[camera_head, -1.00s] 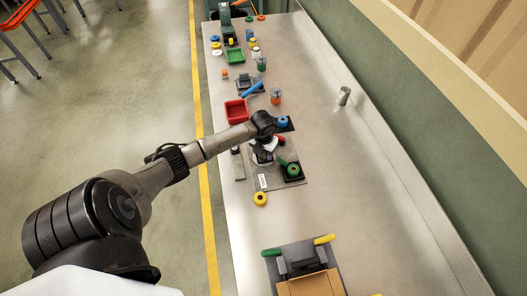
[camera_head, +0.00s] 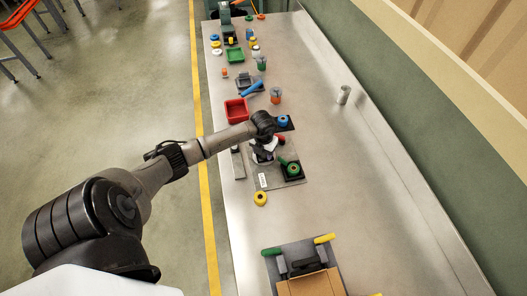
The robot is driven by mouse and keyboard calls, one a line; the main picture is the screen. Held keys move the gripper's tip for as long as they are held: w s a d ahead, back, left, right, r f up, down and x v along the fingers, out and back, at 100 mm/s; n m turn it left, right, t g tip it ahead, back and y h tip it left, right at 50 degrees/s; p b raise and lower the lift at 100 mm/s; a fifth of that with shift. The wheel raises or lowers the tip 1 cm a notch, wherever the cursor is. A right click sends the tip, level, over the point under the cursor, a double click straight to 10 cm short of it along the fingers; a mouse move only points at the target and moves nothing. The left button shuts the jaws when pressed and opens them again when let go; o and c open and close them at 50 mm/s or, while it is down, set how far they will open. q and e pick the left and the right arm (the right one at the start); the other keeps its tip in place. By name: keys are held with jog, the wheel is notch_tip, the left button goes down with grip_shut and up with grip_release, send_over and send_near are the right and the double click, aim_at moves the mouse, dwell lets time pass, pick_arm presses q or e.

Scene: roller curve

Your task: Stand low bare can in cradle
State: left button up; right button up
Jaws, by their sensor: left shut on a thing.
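My left gripper (camera_head: 263,157) is low over a grey plate (camera_head: 285,184) in the middle of the table, below the black wrist. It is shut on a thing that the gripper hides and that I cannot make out. A bare silver can (camera_head: 343,95) stands alone on the right side of the table, far from the gripper. I cannot tell for certain which fixture is the cradle. A black holder with a green ring (camera_head: 293,169) sits on the plate, just right of the gripper. My right gripper is not in view.
A red tray (camera_head: 236,111), a blue ring (camera_head: 283,121) on a black base and a yellow ring (camera_head: 260,199) lie around the plate. The table's right side is mostly clear.

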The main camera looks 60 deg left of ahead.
pick_arm(q)
jog(key=o, duration=1.4)
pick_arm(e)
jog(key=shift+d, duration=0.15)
pick_arm(q)
jog(key=shift+r, duration=0.1)
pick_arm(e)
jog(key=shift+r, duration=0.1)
pick_arm(q)
jog(key=shift+r+p, duration=0.6)
jog(key=shift+r, duration=0.1)
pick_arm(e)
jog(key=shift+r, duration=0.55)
pick_arm(q)
jog(key=shift+r+p, duration=2.1)
jog(key=shift+r, duration=0.4)
jog(key=shift+r+p, duration=1)
jog(key=shift+r, duration=0.3)
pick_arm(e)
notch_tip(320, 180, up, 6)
pick_arm(q)
jog(key=shift+f, duration=0.1)
